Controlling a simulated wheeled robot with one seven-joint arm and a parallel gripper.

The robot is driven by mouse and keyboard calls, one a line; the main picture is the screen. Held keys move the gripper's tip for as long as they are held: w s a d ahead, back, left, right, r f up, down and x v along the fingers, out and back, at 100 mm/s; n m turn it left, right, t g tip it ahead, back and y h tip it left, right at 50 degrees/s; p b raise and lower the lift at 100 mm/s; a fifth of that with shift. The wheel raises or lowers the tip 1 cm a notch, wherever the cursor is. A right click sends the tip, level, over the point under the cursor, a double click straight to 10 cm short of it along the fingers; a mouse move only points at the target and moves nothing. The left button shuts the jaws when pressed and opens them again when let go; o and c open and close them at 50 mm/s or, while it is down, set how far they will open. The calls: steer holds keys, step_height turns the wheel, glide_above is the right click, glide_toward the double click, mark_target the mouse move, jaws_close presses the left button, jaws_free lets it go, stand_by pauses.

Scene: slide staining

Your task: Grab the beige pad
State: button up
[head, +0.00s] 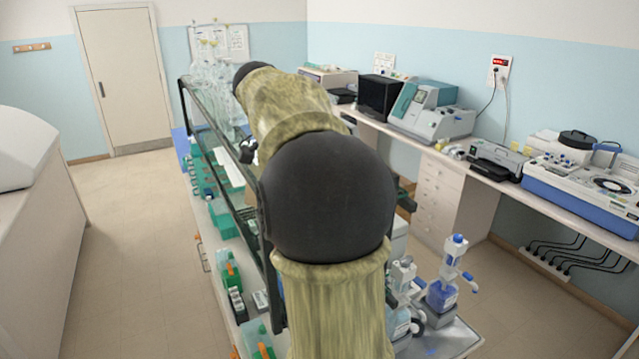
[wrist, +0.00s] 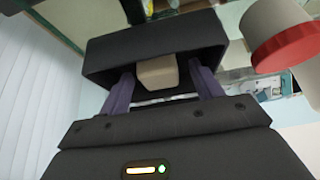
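A beige block, which looks like the beige pad (wrist: 158,72), shows in the middle of the wrist view, under a black hood-like piece (wrist: 150,42). My gripper (wrist: 162,88) has its two purple fingers wide apart, one on each side of the pad. Gaps show between the pad and both fingers. The fingertips run up behind the edge of the black piece and are hidden. In the head view my arm hides the gripper and the pad.
A pale cylinder with a red band (wrist: 285,45) is close on the right in the wrist view. In the head view, a shelf rack (head: 225,155) with green boxes stands beside my arm. Blue-capped bottles (head: 447,275) stand right of it. Floor (head: 140,230) at left is clear.

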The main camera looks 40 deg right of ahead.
steer(key=c, duration=1)
steer(key=shift+o, duration=0.2)
steer(key=shift+a+b, duration=0.1)
steer(key=shift+b, duration=0.3)
steer(key=shift+w+a+r+b, duration=0.1)
steer(key=shift+r+b, duration=0.05)
steer(key=shift+b, duration=0.25)
step_height(320, 180, up, 7)
steer(key=shift+f+b, duration=0.2)
steer(key=shift+b, duration=0.4)
steer(key=w+a, duration=0.2)
steer(key=a, duration=0.7)
steer(key=w+a, duration=0.2)
steer(key=a, duration=0.8)
steer(key=shift+w, duration=0.3)
steer(key=shift+b, duration=0.3)
